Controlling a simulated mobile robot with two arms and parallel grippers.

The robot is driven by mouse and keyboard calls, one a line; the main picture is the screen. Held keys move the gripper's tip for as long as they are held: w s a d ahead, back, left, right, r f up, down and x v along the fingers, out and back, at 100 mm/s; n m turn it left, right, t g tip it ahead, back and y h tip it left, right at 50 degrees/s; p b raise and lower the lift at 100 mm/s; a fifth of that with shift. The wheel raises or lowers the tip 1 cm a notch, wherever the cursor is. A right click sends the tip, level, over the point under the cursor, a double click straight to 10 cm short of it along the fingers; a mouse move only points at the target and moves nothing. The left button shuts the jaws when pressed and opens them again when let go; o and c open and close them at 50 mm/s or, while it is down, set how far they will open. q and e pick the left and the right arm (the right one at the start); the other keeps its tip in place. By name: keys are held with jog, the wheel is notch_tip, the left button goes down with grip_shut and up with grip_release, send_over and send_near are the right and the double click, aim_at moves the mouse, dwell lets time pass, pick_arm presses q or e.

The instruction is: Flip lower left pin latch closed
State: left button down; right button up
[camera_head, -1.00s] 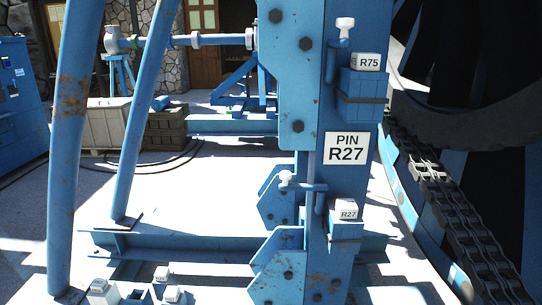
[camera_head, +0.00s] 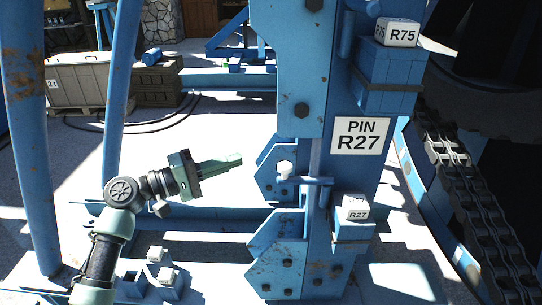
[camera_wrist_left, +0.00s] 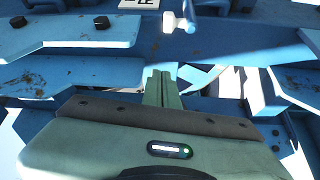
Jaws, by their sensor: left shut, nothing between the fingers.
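The lower pin latch is a blue bar with a white knob (camera_head: 285,170) on the blue post, below the "PIN R27" sign (camera_head: 358,136). The knob stands up at the bar's left end. My left gripper (camera_head: 238,160) comes in from the left with its fingers together and empty, pointing right, short of the knob in the picture. In the left wrist view the shut fingers (camera_wrist_left: 161,82) point up toward the latch knob (camera_wrist_left: 170,21), with a gap between them. My right gripper is not in view.
A white-topped block labelled R27 (camera_head: 356,208) sits right of the latch, and one labelled R75 (camera_head: 397,33) sits higher. Blue bracket plates (camera_head: 280,258) stick out left below the latch. A chain (camera_head: 470,200) runs at right.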

pick_arm(q)
jog(key=f+p+x, duration=0.1)
jog(key=p+x, duration=0.3)
jog(key=x, duration=0.6)
jog(key=s+p, duration=0.1)
jog(key=s, duration=0.1)
jog(key=s+p, duration=0.1)
jog(key=shift+s+d+r+p, duration=0.15)
jog(key=shift+s+d+p, duration=0.15)
jog(key=shift+s+p, duration=0.1)
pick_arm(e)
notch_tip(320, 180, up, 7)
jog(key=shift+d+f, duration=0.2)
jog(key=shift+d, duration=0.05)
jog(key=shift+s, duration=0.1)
